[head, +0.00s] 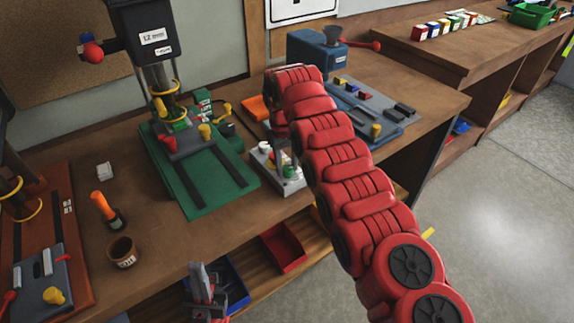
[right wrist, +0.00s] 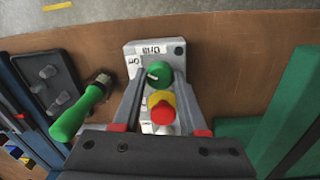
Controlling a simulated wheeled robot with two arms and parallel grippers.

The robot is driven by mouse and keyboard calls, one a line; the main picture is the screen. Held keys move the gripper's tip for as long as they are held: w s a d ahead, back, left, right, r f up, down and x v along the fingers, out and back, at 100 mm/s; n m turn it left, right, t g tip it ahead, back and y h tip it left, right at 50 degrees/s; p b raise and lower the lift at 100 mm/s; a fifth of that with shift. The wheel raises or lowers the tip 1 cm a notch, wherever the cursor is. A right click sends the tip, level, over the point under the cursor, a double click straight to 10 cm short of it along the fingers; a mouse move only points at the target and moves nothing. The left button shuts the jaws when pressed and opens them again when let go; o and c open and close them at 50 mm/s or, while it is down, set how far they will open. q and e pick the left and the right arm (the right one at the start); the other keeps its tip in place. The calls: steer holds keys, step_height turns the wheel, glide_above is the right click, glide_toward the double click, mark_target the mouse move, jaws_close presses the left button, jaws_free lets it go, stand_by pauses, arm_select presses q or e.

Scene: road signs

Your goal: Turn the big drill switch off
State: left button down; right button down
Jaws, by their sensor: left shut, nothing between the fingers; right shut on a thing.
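The drill switch box (right wrist: 145,52) is light grey, with labels reading "Drill" and "On" in the right wrist view. It carries a green knob (right wrist: 158,73) and, nearer me, a red button on a yellow base (right wrist: 161,108). My right gripper (right wrist: 159,76) has its fingers on both sides of the green knob and is shut on it. In the head view the box (head: 292,187) stands at the bench's front edge, partly hidden by my red right arm. My left gripper (head: 207,290) is shut and empty, low in front of the bench.
A drill press (head: 158,50) on a green base (head: 205,207) stands left of the box. A green-handled brush (right wrist: 78,112) lies beside the box. A blue machine (head: 318,50) is behind my right arm. A brown cup (head: 123,253) and an orange-handled tool (head: 104,207) stand at left.

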mark_target(286, 168)
steer(key=shift+c, duration=2.2)
jaws_free()
steer(key=shift+r, duration=0.55)
step_height(286, 168, up, 4)
steer(key=shift+a+p, duration=0.15)
steer(key=shift+p, duration=0.95)
step_height(286, 168, up, 12)
steer(key=p, duration=1.1)
steer(key=shift+s+a+r+p, duration=0.15)
steer(key=shift+s+a+p, duration=0.05)
steer(key=shift+p, duration=0.2)
steer(key=shift+s, duration=0.1)
